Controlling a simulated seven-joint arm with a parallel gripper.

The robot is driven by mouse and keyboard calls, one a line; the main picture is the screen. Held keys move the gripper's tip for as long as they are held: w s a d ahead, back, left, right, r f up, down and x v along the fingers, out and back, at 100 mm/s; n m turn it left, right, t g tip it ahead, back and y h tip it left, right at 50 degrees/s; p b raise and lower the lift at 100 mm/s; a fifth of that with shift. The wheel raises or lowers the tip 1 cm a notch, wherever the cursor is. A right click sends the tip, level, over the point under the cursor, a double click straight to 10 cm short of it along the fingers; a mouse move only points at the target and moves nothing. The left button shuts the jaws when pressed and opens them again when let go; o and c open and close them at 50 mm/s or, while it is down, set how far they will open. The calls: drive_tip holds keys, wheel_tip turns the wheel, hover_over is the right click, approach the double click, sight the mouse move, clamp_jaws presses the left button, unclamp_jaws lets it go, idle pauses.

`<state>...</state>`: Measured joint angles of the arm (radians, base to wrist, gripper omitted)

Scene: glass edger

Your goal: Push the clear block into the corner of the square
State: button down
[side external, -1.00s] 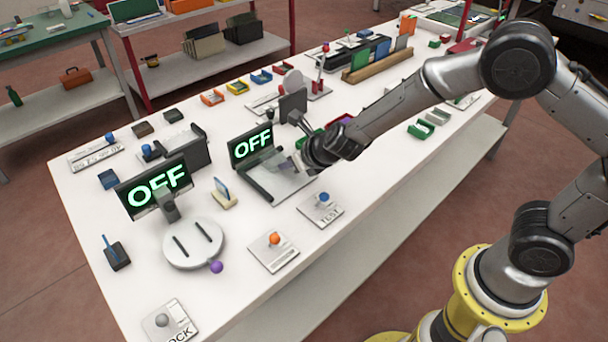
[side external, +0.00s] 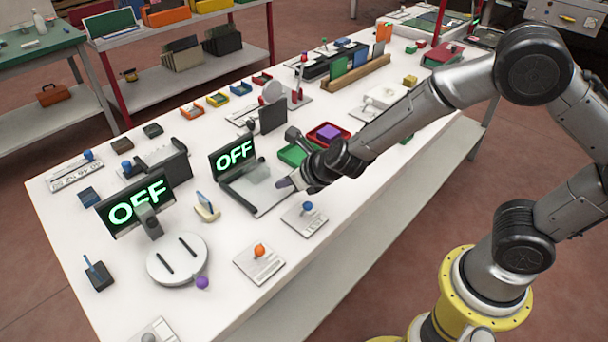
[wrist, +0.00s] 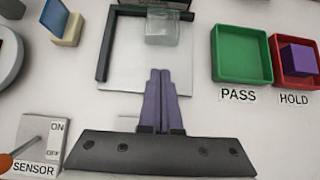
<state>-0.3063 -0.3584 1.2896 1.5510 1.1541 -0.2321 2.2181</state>
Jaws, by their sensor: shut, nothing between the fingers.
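The clear block (wrist: 162,30) stands on the light grey plate (wrist: 128,72) inside the dark L-shaped square (wrist: 105,45). In the wrist view it is at the top bar, with a gap between it and the left bar; whether it touches the top bar I cannot tell. It shows faintly in the side view (side external: 259,172). My gripper (wrist: 160,72) is shut and empty, its purple fingers side by side over the plate's lower edge, below and apart from the block. In the side view my gripper (side external: 284,185) is at the plate's right side.
A green PASS tray (wrist: 240,55) and a red HOLD tray (wrist: 295,62) with a purple block (wrist: 298,58) stand to the right. The SENSOR switch (wrist: 42,140) is at lower left. A display reading OFF (side external: 235,153) stands behind the square.

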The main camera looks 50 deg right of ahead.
drive_tip(key=v, duration=0.8)
drive_tip(key=shift+s+r, duration=0.15)
drive_tip(key=shift+s, duration=0.1)
drive_tip(key=c, duration=1.5)
unclamp_jaws()
drive_tip(key=shift+c, duration=0.2)
